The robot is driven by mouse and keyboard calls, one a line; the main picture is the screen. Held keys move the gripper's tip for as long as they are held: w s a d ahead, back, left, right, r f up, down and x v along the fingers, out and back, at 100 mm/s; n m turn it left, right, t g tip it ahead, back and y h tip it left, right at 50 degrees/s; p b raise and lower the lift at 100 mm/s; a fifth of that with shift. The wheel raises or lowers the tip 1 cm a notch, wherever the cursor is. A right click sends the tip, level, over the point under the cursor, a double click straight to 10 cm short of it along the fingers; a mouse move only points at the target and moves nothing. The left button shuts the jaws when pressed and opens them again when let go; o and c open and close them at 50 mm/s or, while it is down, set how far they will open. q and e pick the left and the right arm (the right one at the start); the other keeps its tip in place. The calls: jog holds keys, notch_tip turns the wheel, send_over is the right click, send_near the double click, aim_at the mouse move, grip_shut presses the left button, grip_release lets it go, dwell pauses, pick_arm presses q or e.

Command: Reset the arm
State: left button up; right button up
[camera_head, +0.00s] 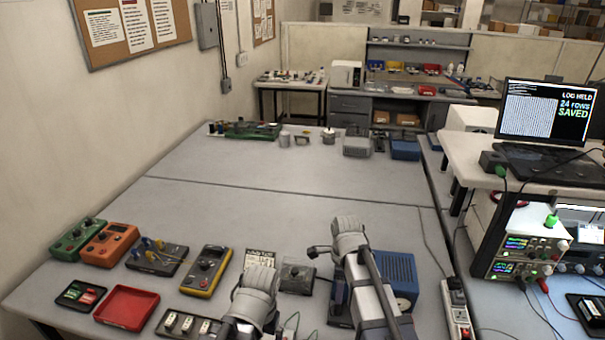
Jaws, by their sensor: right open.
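My right arm rises from the bottom edge, right of centre, over the front of the grey workbench (300,205). My right gripper (335,248) shows only as small dark parts beside the pale end of that arm; it is open, with nothing seen between its fingers. My left arm comes in at the bottom centre, and only its pale rounded link shows; its gripper is not seen. A blue box (398,280) stands behind and right of my right arm, partly hidden by it. A small grey box with a knob (297,277) lies between the two arms.
A yellow multimeter (206,270), orange meter (109,244), green meter (78,238), and red tray (127,307) lie at front left. A power strip (456,308) runs along the right edge. A laptop (545,115) stands on a shelf at right. The bench middle is clear.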

jog(key=s+a+f+n+b, duration=0.1)
jog(key=s+a+n, duration=0.2)
jog(key=n, duration=0.4)
jog(key=s+a+f+n+b, duration=0.2)
jog(key=s+a+n, duration=0.1)
jog(key=s+n, duration=0.3)
jog(key=s+a+f+n+h+b, duration=0.1)
jog(key=s+a+n, duration=0.3)
jog(key=n, duration=0.6)
jog(key=shift+s+f+b, duration=0.2)
jog(key=shift+f+b, duration=0.15)
jog(key=shift+b, duration=0.05)
pick_arm(q)
jog(key=shift+f, duration=2.5)
pick_arm(e)
jog(key=shift+s+a+f+n, duration=0.15)
jog(key=shift+s+n, duration=0.3)
jog(key=shift+n, duration=0.55)
pick_arm(q)
jog(key=shift+s, duration=0.1)
pick_arm(e)
jog(key=shift+s, duration=0.1)
